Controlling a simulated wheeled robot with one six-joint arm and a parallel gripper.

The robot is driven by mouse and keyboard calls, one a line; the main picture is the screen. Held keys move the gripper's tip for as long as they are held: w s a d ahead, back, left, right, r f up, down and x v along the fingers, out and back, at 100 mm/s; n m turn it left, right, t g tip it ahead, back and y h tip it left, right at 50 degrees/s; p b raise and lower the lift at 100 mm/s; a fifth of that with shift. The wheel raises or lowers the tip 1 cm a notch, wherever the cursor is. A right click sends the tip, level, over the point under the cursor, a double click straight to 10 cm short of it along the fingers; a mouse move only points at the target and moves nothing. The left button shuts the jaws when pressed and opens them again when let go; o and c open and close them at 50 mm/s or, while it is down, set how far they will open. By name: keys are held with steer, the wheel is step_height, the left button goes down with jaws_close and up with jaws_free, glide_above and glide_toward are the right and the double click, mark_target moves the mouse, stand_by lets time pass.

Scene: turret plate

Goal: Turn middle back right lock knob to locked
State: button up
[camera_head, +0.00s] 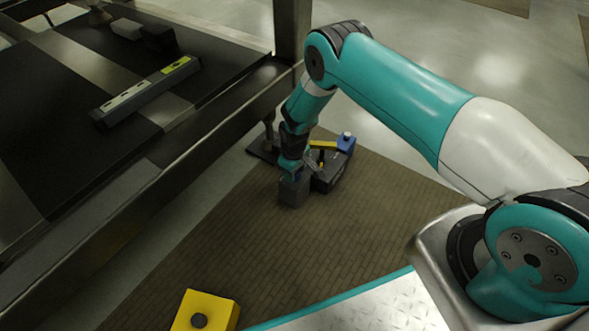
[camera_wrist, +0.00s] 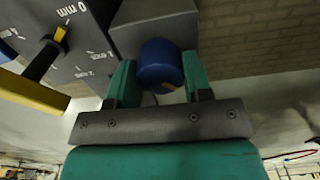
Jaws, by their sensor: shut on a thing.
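A round blue knob (camera_wrist: 159,60) sits beside a dark grey block (camera_wrist: 150,20) in the wrist view. My gripper (camera_wrist: 160,82) has one teal finger on each side of the knob and is shut on it. A small pale orange mark shows at the knob's lower edge. The knob's lock marking cannot be read. In the head view my gripper (camera_head: 290,164) reaches down to a dark block (camera_head: 293,190) at the left end of a dark device on the brown floor. The knob cannot be made out there.
The device's face (camera_wrist: 85,55) carries a millimetre scale and a black and yellow handle (camera_wrist: 38,85). A blue block (camera_head: 346,142) stands at its right. A metal frame table (camera_head: 160,170) is to the left. A yellow box (camera_head: 205,312) lies nearer on open floor.

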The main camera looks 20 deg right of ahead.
steer(key=shift+w, duration=0.1)
stand_by(0.3)
steer(key=o, duration=0.9)
steer(key=shift+o, duration=0.2)
step_height(320, 180, up, 18)
steer(key=p, duration=0.7)
steer(key=shift+f+p, duration=0.2)
steer(key=shift+p, duration=0.15)
